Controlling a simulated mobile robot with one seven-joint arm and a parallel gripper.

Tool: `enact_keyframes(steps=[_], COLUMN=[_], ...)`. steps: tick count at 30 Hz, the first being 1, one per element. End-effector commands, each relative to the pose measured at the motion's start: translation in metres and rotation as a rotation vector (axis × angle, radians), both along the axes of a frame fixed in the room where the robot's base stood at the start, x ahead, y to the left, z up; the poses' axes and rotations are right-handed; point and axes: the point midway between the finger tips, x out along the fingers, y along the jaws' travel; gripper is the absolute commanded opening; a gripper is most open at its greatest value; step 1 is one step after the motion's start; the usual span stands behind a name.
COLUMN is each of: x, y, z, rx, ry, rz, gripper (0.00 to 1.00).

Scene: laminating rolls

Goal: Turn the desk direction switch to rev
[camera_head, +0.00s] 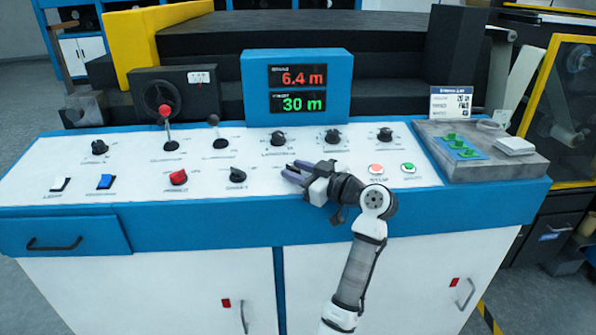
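The control desk (340,205) has a white sloped top and a blue front edge. A black rotary knob (237,175) sits in its front row, left of my gripper; its label is too blurred to read surely, so I cannot confirm that it is the direction switch or which way it is set. A red knob (179,177) sits to its left. My gripper (290,171) reaches in from the right over the desk top, fingers pointing left. The fingers look apart, with nothing between them. A clear gap separates them from the black knob.
Several black knobs, one being (277,139), line the back row beside a red-topped lever (167,128) and a black-topped lever (216,132). Red (376,169) and green (408,168) buttons lie right of my gripper. A display (297,88) stands behind.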

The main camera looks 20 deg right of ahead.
Motion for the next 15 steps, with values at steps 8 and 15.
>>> enact_keyframes(steps=[8, 15], x=[-0.021, -0.07], y=[-0.013, -0.04], z=[0.0, 0.003], rx=[-0.002, -0.001], ry=[-0.004, -0.003], rz=[-0.005, -0.005], gripper=[0.32, 0.32])
